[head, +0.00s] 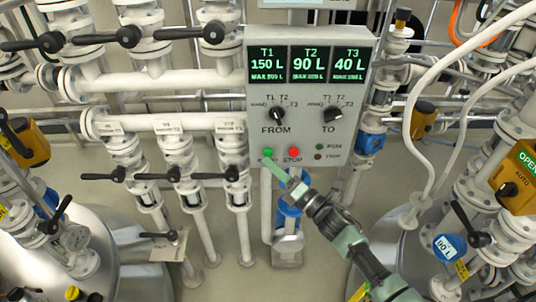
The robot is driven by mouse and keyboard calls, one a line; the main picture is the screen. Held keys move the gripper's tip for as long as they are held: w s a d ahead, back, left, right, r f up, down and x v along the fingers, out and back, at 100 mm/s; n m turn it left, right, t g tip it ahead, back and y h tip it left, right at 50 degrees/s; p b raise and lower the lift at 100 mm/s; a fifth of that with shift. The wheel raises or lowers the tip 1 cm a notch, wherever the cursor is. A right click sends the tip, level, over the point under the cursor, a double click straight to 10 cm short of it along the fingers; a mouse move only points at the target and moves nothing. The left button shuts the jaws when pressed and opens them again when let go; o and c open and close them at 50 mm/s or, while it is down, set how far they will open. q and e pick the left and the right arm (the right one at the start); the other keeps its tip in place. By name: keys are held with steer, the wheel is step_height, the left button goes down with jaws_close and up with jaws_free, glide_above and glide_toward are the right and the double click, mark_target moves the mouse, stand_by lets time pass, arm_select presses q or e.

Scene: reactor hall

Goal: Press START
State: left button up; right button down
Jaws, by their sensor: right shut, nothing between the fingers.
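The grey control panel (312,75) stands in the middle of the head view. Its green button (267,152) is at the lower left of the panel, and its label is mostly covered by my fingertips. The red STOP button (295,153) is just to its right. My right gripper (271,161) comes in from the lower right, shut and empty. Its pale green fingertips are at the lower edge of the green button; I cannot tell whether they touch it. My left gripper is not in view.
The panel's display (310,65) reads T1 150 L, T2 90 L, T3 40 L. Below are the FROM knob (274,119) and the TO knob (333,114). White pipes and black-handled valves crowd both sides.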

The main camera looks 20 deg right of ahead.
stand_by(0.8)
steer(key=shift+w+d+b, duration=0.1)
steer(key=shift+w+b, duration=0.25)
steer(key=shift+w, duration=0.05)
steer(key=shift+w+d+b, duration=0.15)
steer(key=shift+w+b, duration=0.2)
steer(key=shift+w, duration=0.15)
stand_by(0.6)
stand_by(0.4)
steer(key=shift+s+a+p, duration=0.2)
steer(key=shift+s+p, duration=0.1)
steer(key=shift+s, duration=0.6)
steer(key=s, duration=0.1)
steer(key=s+a+p, duration=0.1)
steer(key=s, duration=0.3)
steer(key=shift+a, duration=0.25)
